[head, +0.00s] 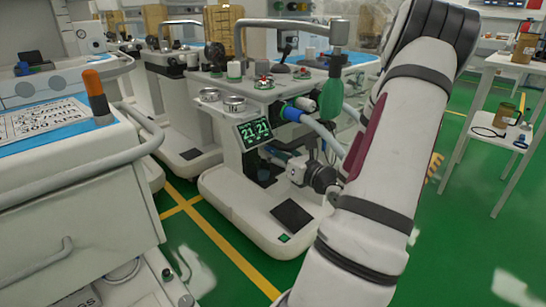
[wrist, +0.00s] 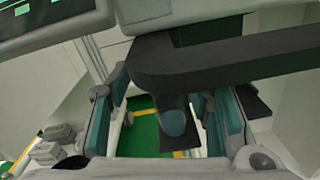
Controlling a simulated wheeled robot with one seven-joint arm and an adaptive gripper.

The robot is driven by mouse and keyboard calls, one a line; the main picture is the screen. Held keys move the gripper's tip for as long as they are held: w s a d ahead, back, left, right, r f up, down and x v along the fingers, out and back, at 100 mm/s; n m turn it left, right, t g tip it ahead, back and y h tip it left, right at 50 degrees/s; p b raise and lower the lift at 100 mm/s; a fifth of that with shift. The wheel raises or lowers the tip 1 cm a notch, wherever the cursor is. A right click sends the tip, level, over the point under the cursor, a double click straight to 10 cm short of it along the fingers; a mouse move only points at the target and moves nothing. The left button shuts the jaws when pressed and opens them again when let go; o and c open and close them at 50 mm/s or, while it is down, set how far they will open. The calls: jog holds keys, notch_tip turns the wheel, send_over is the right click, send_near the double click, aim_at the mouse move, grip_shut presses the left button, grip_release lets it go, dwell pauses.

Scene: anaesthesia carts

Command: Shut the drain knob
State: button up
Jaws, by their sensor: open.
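In the wrist view a dark bar (wrist: 240,62) runs across the top, and a rounded knob (wrist: 173,122) with a blue-grey end hangs beneath it. This looks like the drain knob, though no label shows. My gripper (wrist: 168,105) is open, with one teal-padded finger on either side of the knob. Gaps show on both sides, and I cannot make out any contact. In the head view my gripper (head: 272,162) is at the cart's front recess, below the green display. The knob cannot be made out there.
The anaesthesia cart (head: 226,190) has a display (head: 254,132) just above my gripper and a pale hose (head: 322,130) beside it. A white cart (head: 60,200) stands close at the left. Green floor (head: 200,240) lies open between them. A white table (head: 500,75) stands at the right.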

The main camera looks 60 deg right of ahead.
jog(key=shift+w+d, duration=0.15)
jog(key=shift+w, duration=0.35)
grip_shut()
